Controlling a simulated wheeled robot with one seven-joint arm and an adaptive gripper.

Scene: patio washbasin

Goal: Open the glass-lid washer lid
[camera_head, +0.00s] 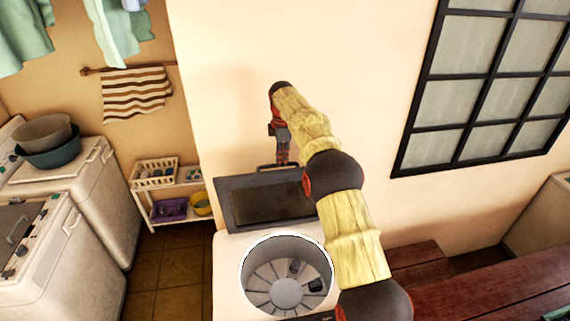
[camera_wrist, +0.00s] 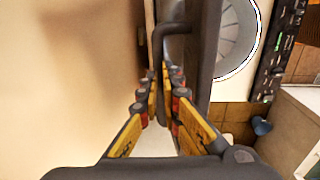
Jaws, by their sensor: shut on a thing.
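The glass-lid washer (camera_head: 226,265) stands against the wall, its round drum opening (camera_head: 286,288) uncovered. Its dark-framed glass lid (camera_head: 262,203) is raised, leaning up at the rear near the wall, with its bar handle (camera_head: 275,167) along the upper edge. My gripper (camera_head: 283,160) points down at that edge and is shut on the lid handle. In the wrist view, my gripper's fingers (camera_wrist: 162,85) close around one end of the handle (camera_wrist: 166,32), beside the lid seen edge-on (camera_wrist: 203,55). The exact finger contact is partly hidden.
The wall is close behind the lid and my gripper. Two more washers (camera_head: 110,190) stand at the left, one with basins (camera_head: 45,142) on top. A low white shelf (camera_head: 178,200) is between. A red-brown wooden bench (camera_head: 470,295) is at the right.

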